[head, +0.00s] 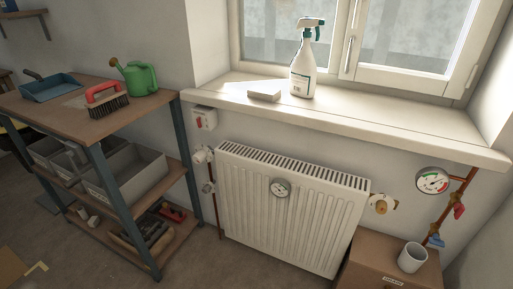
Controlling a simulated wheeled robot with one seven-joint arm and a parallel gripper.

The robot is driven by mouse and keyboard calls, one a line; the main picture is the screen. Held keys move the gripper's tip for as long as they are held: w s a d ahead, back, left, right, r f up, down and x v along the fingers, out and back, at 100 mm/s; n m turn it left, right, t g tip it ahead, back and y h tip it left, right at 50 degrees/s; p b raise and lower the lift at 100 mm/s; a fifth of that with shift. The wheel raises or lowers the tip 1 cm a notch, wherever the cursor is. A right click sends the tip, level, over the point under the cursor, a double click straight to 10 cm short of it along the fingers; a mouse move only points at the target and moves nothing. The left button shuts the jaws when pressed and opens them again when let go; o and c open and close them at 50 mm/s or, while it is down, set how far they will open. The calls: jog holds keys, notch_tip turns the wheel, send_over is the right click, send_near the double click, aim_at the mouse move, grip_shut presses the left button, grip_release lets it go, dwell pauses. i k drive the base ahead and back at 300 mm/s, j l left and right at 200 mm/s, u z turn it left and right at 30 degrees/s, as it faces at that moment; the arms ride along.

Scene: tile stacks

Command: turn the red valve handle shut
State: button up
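A small red valve handle (459,210) sits on the copper pipe (447,212) at the far right, below a round gauge (432,180). It appears to hang down beside the pipe, but it is too small to tell its exact angle. A blue handle (436,240) sits lower on the same pipework. My gripper does not show in the head view.
A cardboard box (365,262) with a white mug (412,257) stands below the pipe. The white radiator (300,215) is left of it, with a brass-and-white valve (382,203). The windowsill (400,128) juts out above. A shelf unit (183,150) stands left.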

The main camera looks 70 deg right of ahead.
aim_at(458, 209)
jog(key=z, duration=1.45)
jog(key=i+z, duration=0.1)
jog(key=z, duration=0.35)
jog(key=i+z, duration=0.1)
jog(key=z, duration=0.35)
jog(key=i+z, duration=0.1)
jog(key=z, duration=0.35)
jog(key=i+z, duration=0.1)
jog(key=z, duration=0.4)
jog(key=i+j, duration=0.15)
jog(key=j+z, duration=0.05)
jog(key=j, duration=0.05)
